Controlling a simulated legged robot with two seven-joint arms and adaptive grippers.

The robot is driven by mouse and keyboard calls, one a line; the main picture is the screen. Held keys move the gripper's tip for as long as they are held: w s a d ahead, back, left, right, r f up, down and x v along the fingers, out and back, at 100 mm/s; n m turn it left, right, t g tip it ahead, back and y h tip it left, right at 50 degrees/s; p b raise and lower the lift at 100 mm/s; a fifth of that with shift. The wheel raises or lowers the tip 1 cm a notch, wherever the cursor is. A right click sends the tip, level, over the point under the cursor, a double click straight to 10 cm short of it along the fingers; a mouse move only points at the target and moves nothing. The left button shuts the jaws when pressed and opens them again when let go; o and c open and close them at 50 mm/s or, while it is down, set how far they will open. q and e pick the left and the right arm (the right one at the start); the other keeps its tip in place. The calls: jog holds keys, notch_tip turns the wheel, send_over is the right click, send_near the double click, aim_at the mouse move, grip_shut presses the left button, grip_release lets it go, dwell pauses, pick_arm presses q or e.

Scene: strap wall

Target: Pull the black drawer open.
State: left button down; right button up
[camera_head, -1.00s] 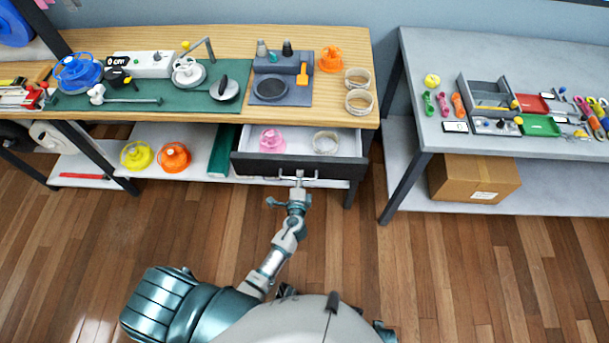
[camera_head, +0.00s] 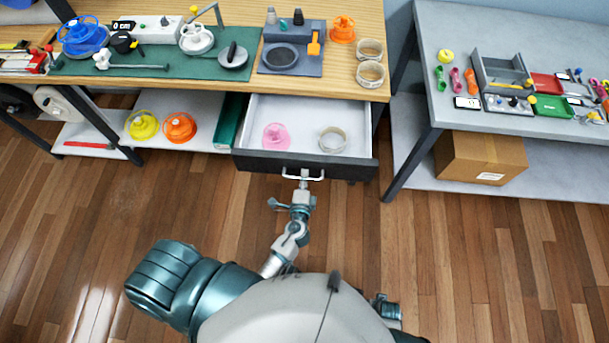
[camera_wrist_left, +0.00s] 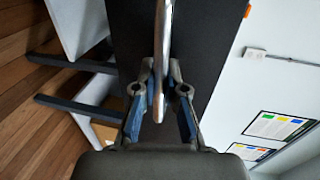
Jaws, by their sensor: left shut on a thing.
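The black drawer (camera_head: 270,160) under the wooden workbench is pulled out, and its white inside shows. A pink spool (camera_head: 276,136) and a cream ring (camera_head: 332,139) lie in it. My left gripper (camera_head: 303,178) is at the metal handle (camera_head: 318,177) on the drawer's front. In the left wrist view my left gripper (camera_wrist_left: 160,85) is shut on the handle (camera_wrist_left: 161,45), with one finger on each side of the bar, in front of the black drawer face (camera_wrist_left: 135,30). My right gripper is not in view.
The wooden workbench (camera_head: 375,92) holds a green mat, a grey fixture and several spools. The lower shelf (camera_head: 100,140) holds a yellow and an orange spool. A grey table (camera_head: 430,60) stands at the right, over a cardboard box (camera_head: 480,158). The wooden floor in front is clear.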

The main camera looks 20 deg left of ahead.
pick_arm(q)
jog(key=shift+s+a+f, duration=0.1)
jog(key=shift+f, duration=0.05)
jog(key=c, duration=1.2)
grip_release()
jog(key=v, duration=1.2)
jog(key=s+a+f+n+g+h, duration=0.1)
jog(key=s+f+n+g, duration=0.3)
jog(key=f, duration=0.6)
jog(key=s+a+f+n+g+h, duration=0.2)
jog(key=s+f, duration=0.5)
jog(key=f, duration=0.4)
jog(key=s+a+f+n+g+h, duration=0.1)
jog(key=s+a+f+n+g, duration=0.2)
jog(key=f, duration=0.7)
jog(key=s+n+g, duration=0.2)
jog(key=n+g, duration=0.1)
jog(key=g, duration=0.1)
jog(key=shift+s+a+f+n+p, duration=0.25)
jog(key=shift+s+a+n+p, duration=0.05)
jog(key=shift+s+a+p, duration=0.1)
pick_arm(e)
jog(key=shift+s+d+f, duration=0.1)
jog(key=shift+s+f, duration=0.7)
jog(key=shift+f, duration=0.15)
